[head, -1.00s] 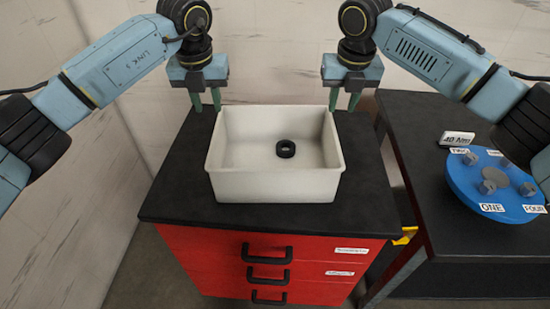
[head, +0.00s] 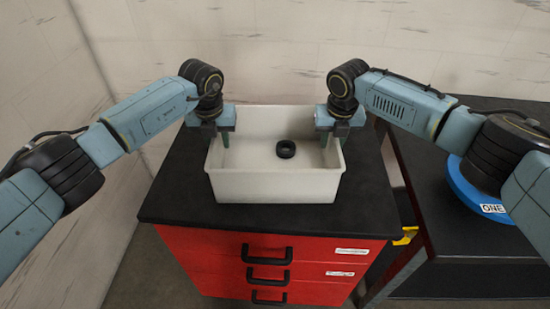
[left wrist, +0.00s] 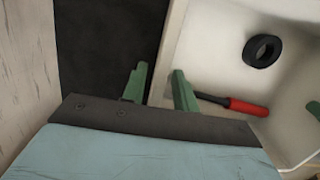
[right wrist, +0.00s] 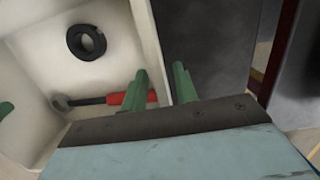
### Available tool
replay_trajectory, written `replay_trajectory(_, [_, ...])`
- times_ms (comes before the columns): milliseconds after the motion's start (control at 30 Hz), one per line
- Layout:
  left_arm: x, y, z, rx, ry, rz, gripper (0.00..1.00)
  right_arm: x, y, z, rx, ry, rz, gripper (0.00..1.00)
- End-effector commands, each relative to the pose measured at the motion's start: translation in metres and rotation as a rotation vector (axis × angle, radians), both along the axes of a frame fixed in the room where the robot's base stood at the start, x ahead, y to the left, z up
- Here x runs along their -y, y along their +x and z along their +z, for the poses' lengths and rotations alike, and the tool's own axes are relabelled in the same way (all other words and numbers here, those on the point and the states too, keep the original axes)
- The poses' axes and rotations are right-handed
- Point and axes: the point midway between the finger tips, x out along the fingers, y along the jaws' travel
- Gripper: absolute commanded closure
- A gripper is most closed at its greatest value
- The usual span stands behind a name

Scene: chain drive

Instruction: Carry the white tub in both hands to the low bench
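The white tub (head: 275,187) stands upright on the black top of a red drawer cabinet. A black ring (head: 286,149) lies inside it, as does a red-handled tool (left wrist: 247,107), which the head view does not show. My left gripper (head: 224,134) is at the tub's left wall; in the left wrist view its green fingers (left wrist: 159,80) stand apart, one on each side of the wall. My right gripper (head: 334,136) is at the right wall; in the right wrist view its fingers (right wrist: 160,80) also straddle the wall with gaps visible.
The red drawer cabinet (head: 215,262) has free black top around the tub. To the right, past a gap, stands a dark table (head: 450,232) with a blue disc (head: 462,190), partly hidden by my right arm. Walls stand behind and to the left.

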Motion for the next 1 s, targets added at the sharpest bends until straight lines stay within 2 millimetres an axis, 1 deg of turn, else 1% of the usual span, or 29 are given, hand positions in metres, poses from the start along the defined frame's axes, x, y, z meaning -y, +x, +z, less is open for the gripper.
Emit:
replay_trajectory(300, [0.0001, 0.0002, -0.0023, 0.000, 0.000, 0.000, 0.71, -0.0004, 0.0001, -0.0022, 0.000, 0.001, 0.001, 0.71])
replay_trajectory(367, [0.0001, 0.0002, -0.0023, 0.000, 0.000, 0.000, 0.77, -0.0004, 0.0002, -0.0021, 0.000, 0.001, 0.001, 0.77])
replay_trajectory(533, [0.0000, 0.0002, -0.0021, 0.000, 0.000, 0.000, 1.00, -0.0004, 0.0002, -0.0019, 0.000, 0.001, 0.000, 1.00])
replay_trajectory(1000, [-0.0002, 0.0003, -0.0019, 0.000, 0.000, 0.001, 1.00, -0.0001, 0.0004, -0.0017, 0.000, 0.000, 0.000, 1.00])
